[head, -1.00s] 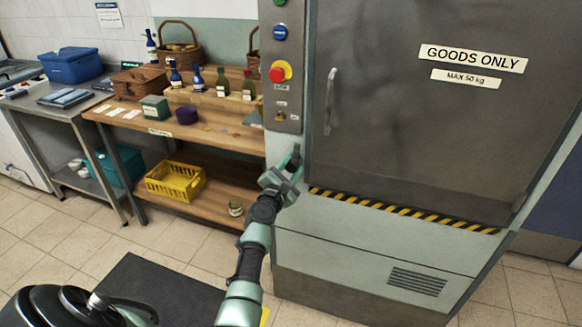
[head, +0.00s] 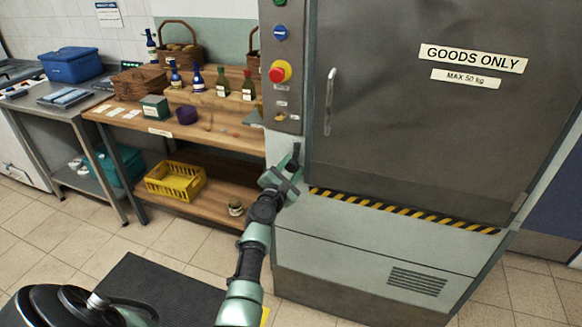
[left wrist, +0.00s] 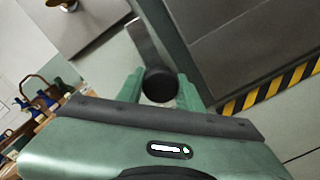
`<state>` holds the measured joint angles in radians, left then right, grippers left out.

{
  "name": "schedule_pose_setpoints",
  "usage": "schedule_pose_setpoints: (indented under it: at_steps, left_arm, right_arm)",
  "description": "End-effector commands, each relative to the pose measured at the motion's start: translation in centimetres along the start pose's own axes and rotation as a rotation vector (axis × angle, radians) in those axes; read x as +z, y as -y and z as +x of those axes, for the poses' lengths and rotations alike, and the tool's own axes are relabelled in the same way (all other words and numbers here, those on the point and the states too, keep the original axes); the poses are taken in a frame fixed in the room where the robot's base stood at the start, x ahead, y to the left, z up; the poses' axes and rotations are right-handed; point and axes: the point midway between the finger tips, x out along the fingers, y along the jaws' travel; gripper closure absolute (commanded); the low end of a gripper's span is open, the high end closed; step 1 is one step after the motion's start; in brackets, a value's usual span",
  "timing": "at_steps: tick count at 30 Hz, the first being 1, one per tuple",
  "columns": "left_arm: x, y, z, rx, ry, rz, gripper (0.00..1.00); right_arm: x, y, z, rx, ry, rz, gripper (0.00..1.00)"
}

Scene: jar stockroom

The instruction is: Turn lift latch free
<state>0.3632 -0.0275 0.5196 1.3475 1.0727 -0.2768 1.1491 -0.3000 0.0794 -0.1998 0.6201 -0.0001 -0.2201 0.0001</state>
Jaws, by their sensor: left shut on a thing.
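The goods lift (head: 400,120) has a closed grey door with a vertical handle. Its latch (head: 294,158) is a small dark lever at the left edge of the lift front, below the button panel. In the left wrist view the latch (left wrist: 159,84) shows as a round black knob with a flat grey arm going up from it. My left gripper (head: 286,178) is at the latch. In the left wrist view its green fingers (left wrist: 161,92) stand on both sides of the knob, shut on it. My right gripper is not in view.
The button panel (head: 286,100) with a red stop button (head: 280,71) is just above the latch. A wooden bench (head: 225,138) with bottles and baskets stands left of the lift. Yellow-black striping (head: 400,210) runs under the door. Tiled floor is open in front.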

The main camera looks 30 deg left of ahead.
Motion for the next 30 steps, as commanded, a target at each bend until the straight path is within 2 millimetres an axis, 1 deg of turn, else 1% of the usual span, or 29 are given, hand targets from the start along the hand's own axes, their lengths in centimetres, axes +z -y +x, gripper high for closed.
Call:
schedule_pose_setpoints:
  at_steps: [1,16,17,18,19,30]
  left_arm:
    - [0.69,-0.06,0.18,-0.001,0.011,-0.002,1.0]
    - [0.73,-0.15,0.2,0.001,0.012,-0.008,1.0]
    - [0.74,-0.15,0.2,0.001,0.012,-0.008,0.61]
    - [0.72,-0.14,0.19,0.001,0.012,-0.008,0.5]
    - [0.69,-0.13,0.18,0.001,0.011,-0.008,0.42]
    - [0.21,-0.07,0.05,0.001,0.003,-0.007,0.42]
  right_arm:
    - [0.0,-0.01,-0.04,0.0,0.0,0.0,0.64]
    - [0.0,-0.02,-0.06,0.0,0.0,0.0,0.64]
    - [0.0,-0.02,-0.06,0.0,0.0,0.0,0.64]
    - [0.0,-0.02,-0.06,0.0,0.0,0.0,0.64]
    - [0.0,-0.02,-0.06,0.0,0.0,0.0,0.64]
    - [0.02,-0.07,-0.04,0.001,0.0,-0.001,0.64]
